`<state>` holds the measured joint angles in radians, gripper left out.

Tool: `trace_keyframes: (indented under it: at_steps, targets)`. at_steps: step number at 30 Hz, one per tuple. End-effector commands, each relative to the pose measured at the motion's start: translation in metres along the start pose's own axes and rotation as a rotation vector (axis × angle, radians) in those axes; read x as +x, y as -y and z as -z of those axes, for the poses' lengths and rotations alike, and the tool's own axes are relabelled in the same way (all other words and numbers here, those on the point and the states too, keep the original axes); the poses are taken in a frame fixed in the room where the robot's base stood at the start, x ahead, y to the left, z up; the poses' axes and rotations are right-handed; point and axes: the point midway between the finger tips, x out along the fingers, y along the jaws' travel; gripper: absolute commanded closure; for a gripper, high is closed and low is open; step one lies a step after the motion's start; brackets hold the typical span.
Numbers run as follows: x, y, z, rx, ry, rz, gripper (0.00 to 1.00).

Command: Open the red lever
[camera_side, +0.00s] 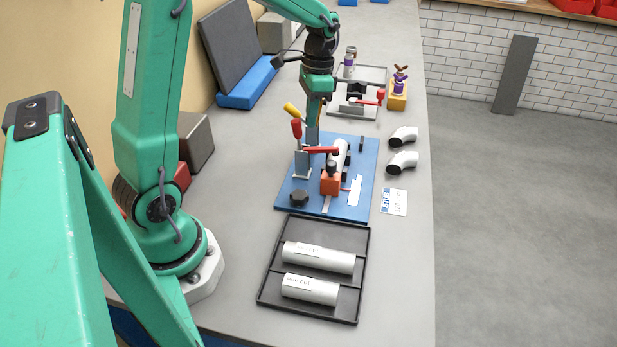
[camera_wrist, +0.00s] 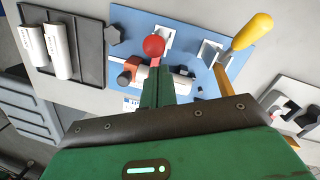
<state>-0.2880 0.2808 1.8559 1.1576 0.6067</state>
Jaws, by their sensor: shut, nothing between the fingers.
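The red lever (camera_side: 297,128) stands upright on a toggle clamp at the left of the blue plate (camera_side: 368,150). In the wrist view its red rounded end (camera_wrist: 153,46) shows just beyond my green fingers. A yellow lever (camera_side: 292,110) leans close to my gripper and shows in the wrist view (camera_wrist: 252,30).
A black tray (camera_side: 268,285) with two white tubes lies in front. Two white elbows (camera_side: 403,161) lie right. Another clamp fixture (camera_side: 352,105) stands behind.

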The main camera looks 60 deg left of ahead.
Motion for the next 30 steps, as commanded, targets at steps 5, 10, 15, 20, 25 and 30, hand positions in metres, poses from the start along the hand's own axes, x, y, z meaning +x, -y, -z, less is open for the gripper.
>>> trace_keyframes:
  at_steps: [5,10,15,20,25,30]
  targets:
    - [0.0008,0.0,-0.0053,-0.001,-0.001,-0.001,1.0]
    - [0.0009,0.0,-0.0054,-0.001,-0.001,-0.001,1.0]
    - [0.0008,0.0,-0.0054,0.0,-0.001,-0.001,1.0]
    - [0.0006,0.0005,-0.0068,0.001,-0.006,0.003,1.0]
    - [0.0004,0.0019,-0.0092,0.006,-0.019,0.01,1.0]
    - [0.0004,0.0026,-0.011,0.008,-0.026,0.015,1.0]
